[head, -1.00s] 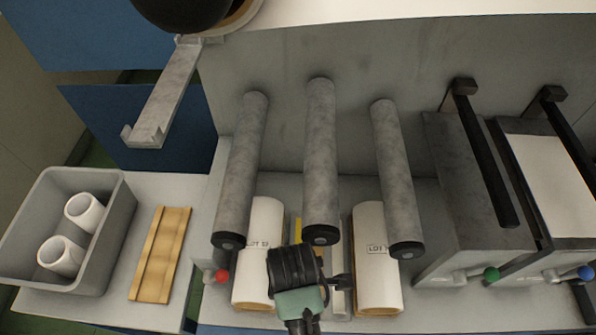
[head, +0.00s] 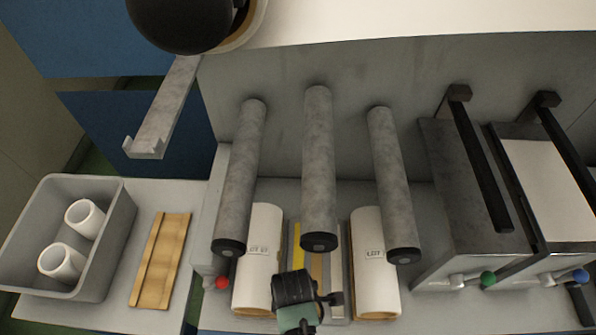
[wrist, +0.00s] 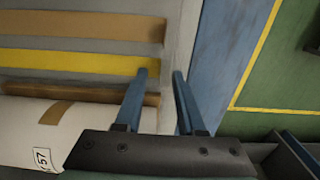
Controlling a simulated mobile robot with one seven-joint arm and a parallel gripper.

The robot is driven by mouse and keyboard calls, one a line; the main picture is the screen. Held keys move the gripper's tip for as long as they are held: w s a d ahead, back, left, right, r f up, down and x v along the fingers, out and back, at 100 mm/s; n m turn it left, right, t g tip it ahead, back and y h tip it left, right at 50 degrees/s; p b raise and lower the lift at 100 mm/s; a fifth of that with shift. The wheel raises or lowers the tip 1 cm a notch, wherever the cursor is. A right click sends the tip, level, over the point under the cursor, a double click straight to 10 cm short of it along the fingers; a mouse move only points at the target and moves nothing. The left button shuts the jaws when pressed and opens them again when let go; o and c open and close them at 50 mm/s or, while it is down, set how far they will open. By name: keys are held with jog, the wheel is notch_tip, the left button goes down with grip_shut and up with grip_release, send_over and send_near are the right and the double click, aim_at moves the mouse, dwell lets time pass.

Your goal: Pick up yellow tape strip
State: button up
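The yellow tape strip (head: 298,243) lies between the two white rolls in the head view, left of a tan strip (head: 317,268) and a pale strip (head: 337,272). In the wrist view the yellow strip (wrist: 70,62) runs in from the left edge, and its right end is near my left fingertip. The tan strip (wrist: 80,25) lies above it there.
White rolls (head: 259,262) and (head: 375,263) flank the strips. Several grey rollers (head: 319,160) overhang them. A red knob (head: 222,282) is at lower left. A grey bin (head: 115,215) with white cores and a wooden tray (head: 160,262) stand left.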

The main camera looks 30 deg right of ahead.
grip_shut()
jog(key=shift+r, duration=0.1)
